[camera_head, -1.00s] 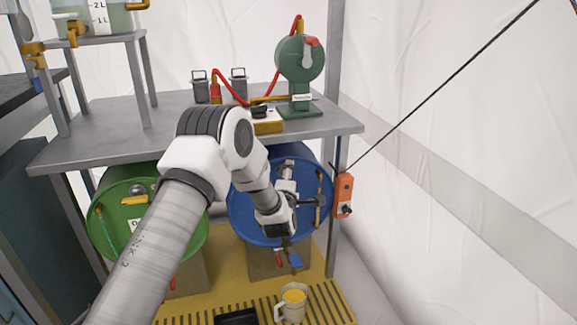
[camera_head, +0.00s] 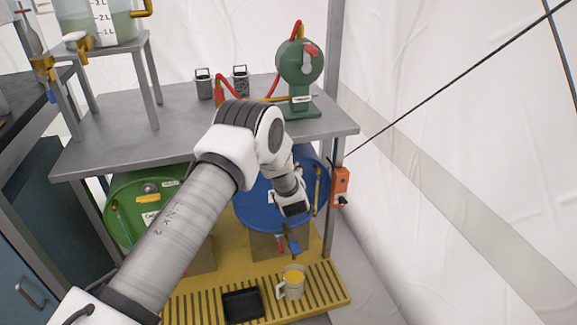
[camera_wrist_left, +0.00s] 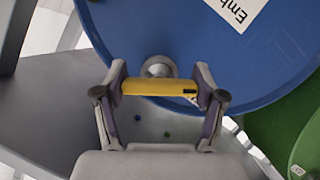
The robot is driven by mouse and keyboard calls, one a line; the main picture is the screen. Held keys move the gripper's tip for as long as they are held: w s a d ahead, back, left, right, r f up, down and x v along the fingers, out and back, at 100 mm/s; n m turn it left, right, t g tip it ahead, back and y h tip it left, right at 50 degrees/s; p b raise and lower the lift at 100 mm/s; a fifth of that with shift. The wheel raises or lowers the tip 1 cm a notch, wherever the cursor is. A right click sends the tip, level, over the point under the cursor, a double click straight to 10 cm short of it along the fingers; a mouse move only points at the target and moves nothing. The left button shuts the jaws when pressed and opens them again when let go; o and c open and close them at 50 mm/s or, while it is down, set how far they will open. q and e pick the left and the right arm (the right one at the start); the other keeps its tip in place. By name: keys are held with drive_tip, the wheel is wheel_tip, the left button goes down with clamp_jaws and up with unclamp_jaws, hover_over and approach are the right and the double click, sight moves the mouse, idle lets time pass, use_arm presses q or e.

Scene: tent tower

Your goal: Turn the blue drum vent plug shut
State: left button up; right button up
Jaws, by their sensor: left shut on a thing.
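The blue drum (camera_head: 262,210) lies on its side under the grey bench, its round face toward me. In the left wrist view, the blue drum (camera_wrist_left: 245,65) fills the upper part, with a white label. Its vent plug shows there as a grey round knob (camera_wrist_left: 158,66) with a yellow bar handle (camera_wrist_left: 155,88). My left gripper (camera_wrist_left: 160,89) is shut on this yellow bar, one finger at each end. In the head view my left arm covers the plug, and the fingers of the left gripper (camera_head: 293,207) are mostly hidden. My right gripper is not in view.
A green drum (camera_head: 125,230) lies to the left. Below the blue drum are a blue-handled tap (camera_head: 294,247), a beige jug (camera_head: 292,284) and a black tray (camera_head: 243,304) on a yellow slatted platform (camera_head: 325,290). An orange box (camera_head: 340,187) hangs on the right post.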

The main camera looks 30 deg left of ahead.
use_arm(q)
drive_tip(key=m+g+p, duration=0.1)
drive_tip(key=m+p, duration=0.1)
drive_tip(key=shift+r+m+y, duration=0.1)
drive_tip(key=shift+m+y, duration=0.2)
drive_tip(key=shift+s+m+g+y+p, duration=0.1)
drive_tip(key=shift+m+g+y+p, duration=0.4)
drive_tip(key=shift+m+g+p, duration=0.35)
drive_tip(key=shift+f, duration=0.2)
drive_tip(key=o, duration=1.2)
drive_tip(key=shift+c, duration=0.2)
drive_tip(key=v, duration=1.2)
